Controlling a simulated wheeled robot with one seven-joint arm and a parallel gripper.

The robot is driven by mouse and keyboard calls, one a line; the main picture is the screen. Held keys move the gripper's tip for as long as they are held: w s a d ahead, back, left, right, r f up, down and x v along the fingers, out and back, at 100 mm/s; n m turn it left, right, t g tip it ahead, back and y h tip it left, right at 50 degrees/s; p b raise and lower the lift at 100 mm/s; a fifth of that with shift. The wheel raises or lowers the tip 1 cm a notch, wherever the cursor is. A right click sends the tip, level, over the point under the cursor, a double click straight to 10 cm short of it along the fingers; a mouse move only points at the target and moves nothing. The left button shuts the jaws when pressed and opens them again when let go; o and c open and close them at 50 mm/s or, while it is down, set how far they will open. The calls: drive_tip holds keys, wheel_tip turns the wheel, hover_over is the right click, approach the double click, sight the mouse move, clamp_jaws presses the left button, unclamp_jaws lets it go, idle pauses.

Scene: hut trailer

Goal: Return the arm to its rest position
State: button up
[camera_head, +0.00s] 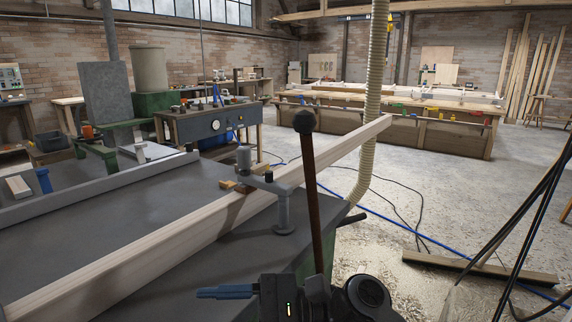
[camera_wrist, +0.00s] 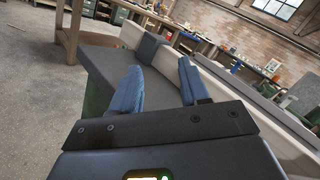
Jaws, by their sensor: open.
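My gripper (camera_wrist: 158,88) shows in the wrist view with two blue fingers apart and nothing between them. In the head view, part of my gripper (camera_head: 226,292) shows low in the picture, its blue fingers pointing left, in front of the grey machine table (camera_head: 130,200). A long pale wooden beam (camera_head: 170,245) lies on that table and sticks out past its far edge. A dark lever with a round black knob (camera_head: 305,122) stands just behind my arm. I cannot tell how far my gripper is from the table edge.
A clamp post (camera_head: 284,205) stands by the beam. A ribbed hose (camera_head: 374,100) hangs to the floor on the right. Cables (camera_head: 420,225) and a loose plank (camera_head: 478,268) lie on the dusty floor. A workbench (camera_head: 440,135) stands farther back. The floor between is mostly open.

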drive_tip(key=s+d+f+m+t+h+b, duration=0.1)
drive_tip(key=s+f+m+t+h, duration=0.1)
drive_tip(key=f+t, duration=0.45)
drive_tip(key=s+f+m+t+h+b, duration=0.1)
drive_tip(key=s+f+m+t+h, duration=0.15)
drive_tip(key=f+t, duration=0.45)
drive_tip(key=s+d+f+n+t+h+b, duration=0.1)
drive_tip(key=s+d+f+t+h, duration=0.1)
drive_tip(key=s+d+f+h, duration=0.45)
drive_tip(key=s+d+f+n+t+h+b, duration=0.1)
drive_tip(key=s+d+f+h, duration=0.25)
drive_tip(key=s+d, duration=0.45)
drive_tip(key=s+d+r+n+t+h+b, duration=0.25)
drive_tip(key=s+d+r+n+h, duration=0.4)
drive_tip(key=s+d+n, duration=0.65)
wheel_tip(320, 180, up, 16)
drive_tip(key=s+d+m+y+p, duration=0.1)
drive_tip(key=d+p, duration=0.1)
drive_tip(key=p, duration=1.2)
drive_tip(key=shift+s+m+g+y, duration=0.2)
drive_tip(key=shift+m+g+y, duration=0.15)
drive_tip(key=shift+g+y, duration=0.05)
drive_tip(key=shift+o, duration=0.2)
drive_tip(key=shift+f, duration=0.1)
